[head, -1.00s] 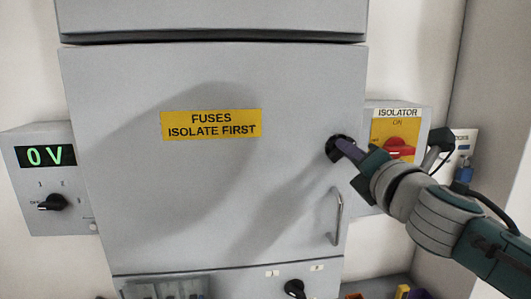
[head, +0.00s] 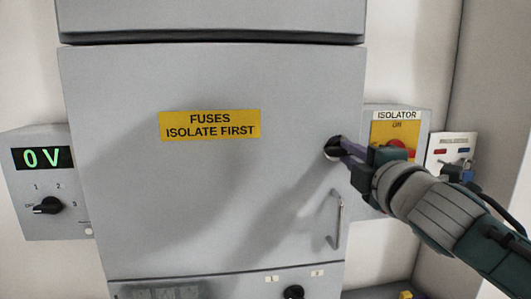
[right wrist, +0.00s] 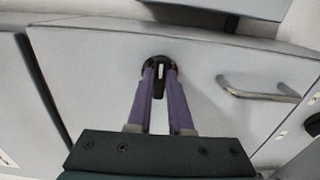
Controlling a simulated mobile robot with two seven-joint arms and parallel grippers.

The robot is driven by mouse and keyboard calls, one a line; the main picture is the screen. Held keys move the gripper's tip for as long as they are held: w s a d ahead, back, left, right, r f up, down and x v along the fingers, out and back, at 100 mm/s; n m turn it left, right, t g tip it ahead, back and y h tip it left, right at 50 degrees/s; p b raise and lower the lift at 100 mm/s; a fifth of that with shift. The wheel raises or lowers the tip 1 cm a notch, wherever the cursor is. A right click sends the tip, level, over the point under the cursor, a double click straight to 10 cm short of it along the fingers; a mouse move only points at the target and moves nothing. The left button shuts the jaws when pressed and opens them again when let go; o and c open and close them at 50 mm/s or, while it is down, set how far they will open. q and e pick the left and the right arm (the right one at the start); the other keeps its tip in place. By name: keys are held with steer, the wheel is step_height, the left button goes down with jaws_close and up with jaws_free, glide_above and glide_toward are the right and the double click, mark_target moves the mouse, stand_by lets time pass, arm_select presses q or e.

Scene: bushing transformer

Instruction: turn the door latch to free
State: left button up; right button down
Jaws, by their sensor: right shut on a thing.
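The door latch (head: 333,144) is a small round black knob near the right edge of the grey cabinet door (head: 130,190). In the right wrist view the latch (right wrist: 158,64) shows a pale upright bar between my fingertips. My right gripper (head: 343,149) reaches it from the right, its purple fingers shut on the latch. In the right wrist view both fingers of the right gripper (right wrist: 160,75) lie on either side of the bar. The fingers partly hide the latch. The door looks closed. My left gripper is not in view.
A metal door handle (head: 337,218) is below the latch. The isolator box (head: 398,115), with a red switch partly hidden by my arm, is close on the right. A meter box (head: 45,180) reading 0 V is on the left. A yellow fuse warning label (head: 210,124) is on the door.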

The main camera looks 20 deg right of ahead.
stand_by(0.5)
steer(key=c, duration=0.8)
jaws_free()
steer(key=b+v, duration=0.2)
steer(key=v, duration=0.8)
steer(key=shift+d, duration=0.1)
